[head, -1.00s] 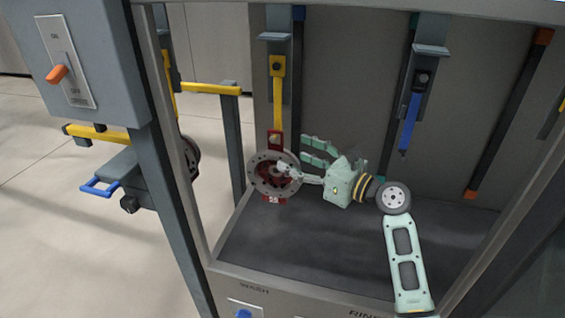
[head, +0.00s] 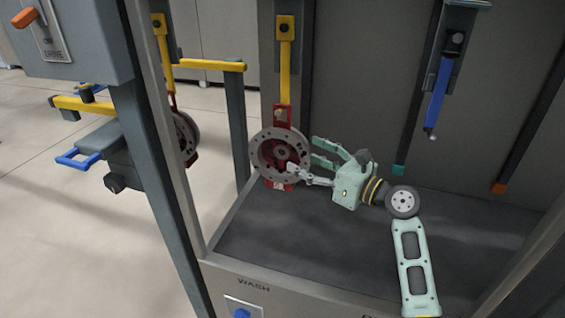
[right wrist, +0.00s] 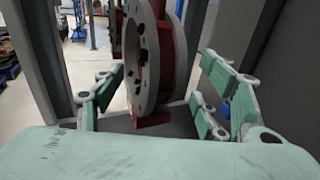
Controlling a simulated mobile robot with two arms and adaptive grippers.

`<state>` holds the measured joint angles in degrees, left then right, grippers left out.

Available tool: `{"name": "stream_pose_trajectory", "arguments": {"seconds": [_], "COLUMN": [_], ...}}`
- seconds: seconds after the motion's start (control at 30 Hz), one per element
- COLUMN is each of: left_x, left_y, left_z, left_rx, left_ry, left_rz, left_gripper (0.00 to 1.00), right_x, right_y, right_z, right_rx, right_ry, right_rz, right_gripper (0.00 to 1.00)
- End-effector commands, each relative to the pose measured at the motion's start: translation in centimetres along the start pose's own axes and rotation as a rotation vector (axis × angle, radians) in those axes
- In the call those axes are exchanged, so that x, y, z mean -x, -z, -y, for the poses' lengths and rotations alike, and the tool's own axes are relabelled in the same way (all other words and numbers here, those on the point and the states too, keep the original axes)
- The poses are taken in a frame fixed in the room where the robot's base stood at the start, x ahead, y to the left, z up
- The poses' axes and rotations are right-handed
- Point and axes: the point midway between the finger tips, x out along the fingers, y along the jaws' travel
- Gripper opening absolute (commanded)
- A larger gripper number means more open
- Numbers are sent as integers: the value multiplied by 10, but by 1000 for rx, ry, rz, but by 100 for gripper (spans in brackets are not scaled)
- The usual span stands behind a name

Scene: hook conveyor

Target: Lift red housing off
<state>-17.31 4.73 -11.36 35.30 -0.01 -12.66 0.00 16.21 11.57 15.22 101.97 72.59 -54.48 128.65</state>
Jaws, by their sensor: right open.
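The red housing (head: 281,185) with a grey round flange hangs from a yellow hook (head: 285,65) inside the wash cabinet. My right gripper (head: 300,160) is open at the right side of the housing, its fingers pointing left toward the flange. In the right wrist view the housing (right wrist: 152,60) stands upright between the two spread finger pairs of my right gripper (right wrist: 165,95), with gaps visible on both sides. My left gripper is not in view.
A blue hook (head: 438,88) hangs empty to the right. A blue-handled bracket (head: 85,158) and yellow bars are also there. The cabinet's dark floor (head: 270,225) is clear.

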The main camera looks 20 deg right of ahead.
Motion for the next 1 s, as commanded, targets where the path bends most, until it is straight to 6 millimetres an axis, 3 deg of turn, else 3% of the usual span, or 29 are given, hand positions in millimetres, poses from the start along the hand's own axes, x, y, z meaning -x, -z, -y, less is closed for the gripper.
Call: {"name": "stream_pose_trajectory", "arguments": {"seconds": [0.5, 0.83, 1.0], "left_x": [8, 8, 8], "left_y": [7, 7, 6], "left_z": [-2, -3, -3], "left_rx": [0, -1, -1], "left_ry": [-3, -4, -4], "left_rz": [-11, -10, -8], "left_gripper": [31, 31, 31], "right_x": [-67, -74, -73], "right_y": [-3, -2, -2], "right_z": [2, 3, 3], "right_rx": [-2, 0, 0], "right_ry": [-1, 1, 1], "right_rz": [1, 0, 0], "right_gripper": [66, 65, 51]}}
